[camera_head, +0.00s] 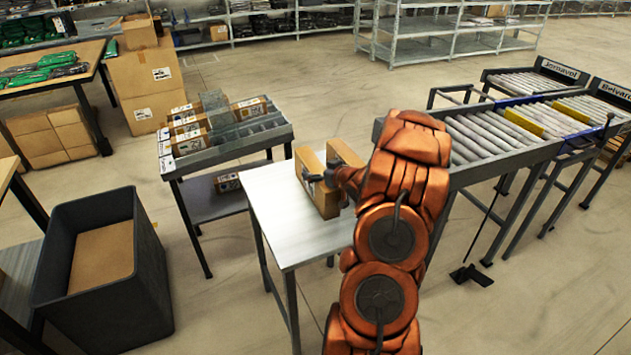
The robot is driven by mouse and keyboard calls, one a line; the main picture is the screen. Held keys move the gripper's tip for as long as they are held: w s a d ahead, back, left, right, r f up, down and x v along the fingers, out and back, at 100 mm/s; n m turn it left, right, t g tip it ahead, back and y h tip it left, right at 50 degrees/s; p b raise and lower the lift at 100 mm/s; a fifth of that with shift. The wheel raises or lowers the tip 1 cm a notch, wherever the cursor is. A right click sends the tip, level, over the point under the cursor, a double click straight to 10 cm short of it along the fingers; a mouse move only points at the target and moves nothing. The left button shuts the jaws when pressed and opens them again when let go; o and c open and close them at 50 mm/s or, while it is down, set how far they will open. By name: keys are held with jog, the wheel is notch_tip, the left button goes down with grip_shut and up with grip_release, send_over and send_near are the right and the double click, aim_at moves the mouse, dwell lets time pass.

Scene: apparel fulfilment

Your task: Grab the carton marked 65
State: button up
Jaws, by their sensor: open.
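Two brown cartons stand on the small white table. The nearer left carton (313,171) stands upright, with a pale label on its face. The other carton (344,152) is just behind and to the right, partly hidden by my arm. No number is readable on either, so I cannot tell which is marked 65. My gripper (326,178) is open at the nearer carton, its dark fingers over or beside it. My orange arm hides part of the fingers, and I cannot tell whether they touch the carton.
The white table (285,235) has bare room at its front and left. A rack table (240,149) with several flat cartons stands to the left. A roller conveyor (490,135) runs on the right. A dark bin (150,270) stands at lower left.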

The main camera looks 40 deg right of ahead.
grip_shut()
dwell(0.8)
